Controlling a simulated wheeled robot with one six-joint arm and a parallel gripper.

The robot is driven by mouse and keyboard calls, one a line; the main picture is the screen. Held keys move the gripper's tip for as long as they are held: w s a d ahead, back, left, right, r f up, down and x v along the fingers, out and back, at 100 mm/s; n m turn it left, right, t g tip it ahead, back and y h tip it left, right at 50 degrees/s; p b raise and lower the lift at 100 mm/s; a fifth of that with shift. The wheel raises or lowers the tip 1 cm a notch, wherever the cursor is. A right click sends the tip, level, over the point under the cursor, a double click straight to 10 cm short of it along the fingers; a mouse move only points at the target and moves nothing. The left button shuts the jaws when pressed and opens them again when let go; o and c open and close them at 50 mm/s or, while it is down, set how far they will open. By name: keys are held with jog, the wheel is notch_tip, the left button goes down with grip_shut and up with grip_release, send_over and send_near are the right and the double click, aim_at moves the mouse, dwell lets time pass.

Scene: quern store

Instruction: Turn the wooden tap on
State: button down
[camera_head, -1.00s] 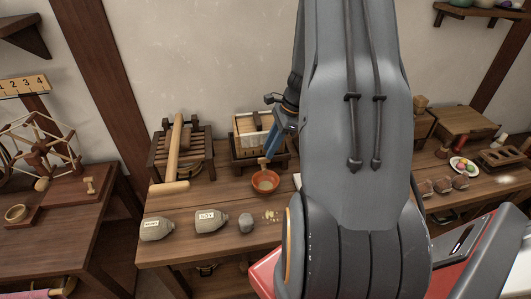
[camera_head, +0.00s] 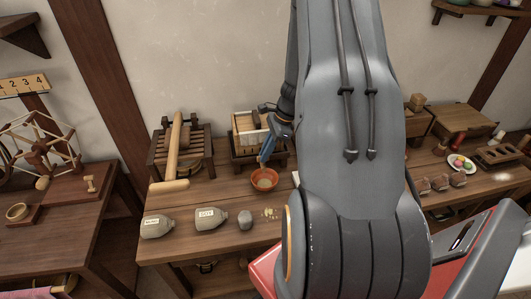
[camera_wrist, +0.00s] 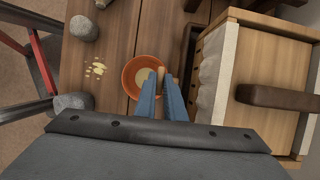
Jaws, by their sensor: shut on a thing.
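My gripper (camera_head: 265,157) has blue fingers that point down in front of the wooden box with a pale lining (camera_head: 245,123). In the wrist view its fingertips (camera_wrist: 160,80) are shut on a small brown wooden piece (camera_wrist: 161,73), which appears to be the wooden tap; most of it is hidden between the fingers. An orange bowl (camera_head: 265,182) stands below the fingers, and it also shows in the wrist view (camera_wrist: 131,85) with something pale inside. The tap cannot be made out in the head view.
A slatted wooden press (camera_head: 190,155) stands left of the box. A dark bar (camera_wrist: 275,97) lies across the box. My arm hides the table's middle.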

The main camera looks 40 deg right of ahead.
jog(key=shift+n, duration=0.4)
jog(key=n, duration=0.1)
jog(key=n+g, duration=0.1)
jog(key=n, duration=0.1)
jog(key=shift+w+n+g+b, duration=0.2)
jog(key=shift+n+g+b, duration=0.1)
jog(key=shift+b, duration=0.05)
jog(key=n+g, duration=0.1)
jog(key=n, duration=0.1)
jog(key=n+b, duration=0.1)
jog(key=n, duration=0.1)
jog(key=shift+w+n+g, duration=0.15)
jog(key=shift+n+g, duration=0.15)
jog(key=shift+g, duration=0.1)
jog(key=n, duration=0.2)
jog(key=n+g+b, duration=0.1)
jog(key=n, duration=0.1)
jog(key=shift+w+g+h, duration=0.1)
jog(key=shift+g+h, duration=0.2)
jog(key=shift+a+n+g+h, duration=0.1)
jog(key=shift+n+g+h, duration=0.2)
jog(key=shift+n, duration=0.95)
jog(key=shift+a+n+g+h, duration=0.15)
jog(key=shift+n+h, duration=0.25)
jog(key=shift+n, duration=0.85)
jog(key=shift+d, duration=0.1)
jog(key=c, duration=1.8)
grip_release()
jog(key=shift+c, duration=0.2)
jog(key=shift+r, duration=0.1)
